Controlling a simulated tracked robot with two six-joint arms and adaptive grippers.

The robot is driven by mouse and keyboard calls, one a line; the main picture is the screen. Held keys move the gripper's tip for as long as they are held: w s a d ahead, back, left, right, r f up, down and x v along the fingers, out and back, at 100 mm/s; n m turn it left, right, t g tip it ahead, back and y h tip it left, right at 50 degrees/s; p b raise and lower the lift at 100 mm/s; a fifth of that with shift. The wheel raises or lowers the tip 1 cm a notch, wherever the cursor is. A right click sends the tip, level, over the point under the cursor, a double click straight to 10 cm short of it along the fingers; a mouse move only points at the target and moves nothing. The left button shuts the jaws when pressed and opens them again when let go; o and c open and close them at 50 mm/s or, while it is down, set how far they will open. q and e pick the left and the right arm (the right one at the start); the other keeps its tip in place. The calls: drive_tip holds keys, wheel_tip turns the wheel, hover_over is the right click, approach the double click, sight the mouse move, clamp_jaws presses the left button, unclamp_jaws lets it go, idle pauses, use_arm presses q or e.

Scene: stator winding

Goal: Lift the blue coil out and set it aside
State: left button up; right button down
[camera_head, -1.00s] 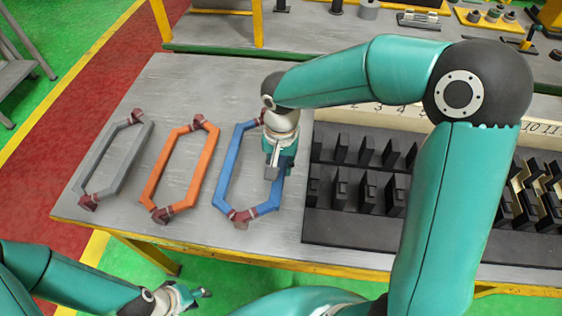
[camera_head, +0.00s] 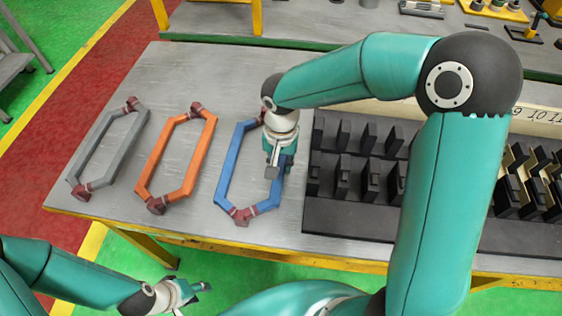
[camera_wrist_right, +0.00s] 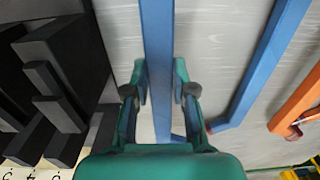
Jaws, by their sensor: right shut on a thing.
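The blue coil (camera_head: 227,172) is a long six-sided ring with dark red wrapped ends. It lies on the grey table, right of the orange coil, and also shows in the right wrist view (camera_wrist_right: 157,40). My right gripper (camera_head: 273,168) is at its right long side. In the right wrist view that gripper (camera_wrist_right: 160,95) has its fingers on either side of the blue bar, shut on it. The arm hides the coil's upper right part. My left gripper (camera_head: 190,292) is low at the left, in front of the table and away from the coils; its finger gap is unclear.
An orange coil (camera_head: 154,164) and a grey coil (camera_head: 94,155) lie to the left on the table (camera_head: 195,75). A dark slotted stator block (camera_head: 335,215) stands close on the right. Bare table lies behind the coils.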

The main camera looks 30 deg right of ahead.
drive_tip(key=shift+f+b, duration=0.4)
drive_tip(key=shift+f, duration=0.05)
drive_tip(key=c, duration=0.9)
unclamp_jaws()
drive_tip(key=shift+r, duration=0.1)
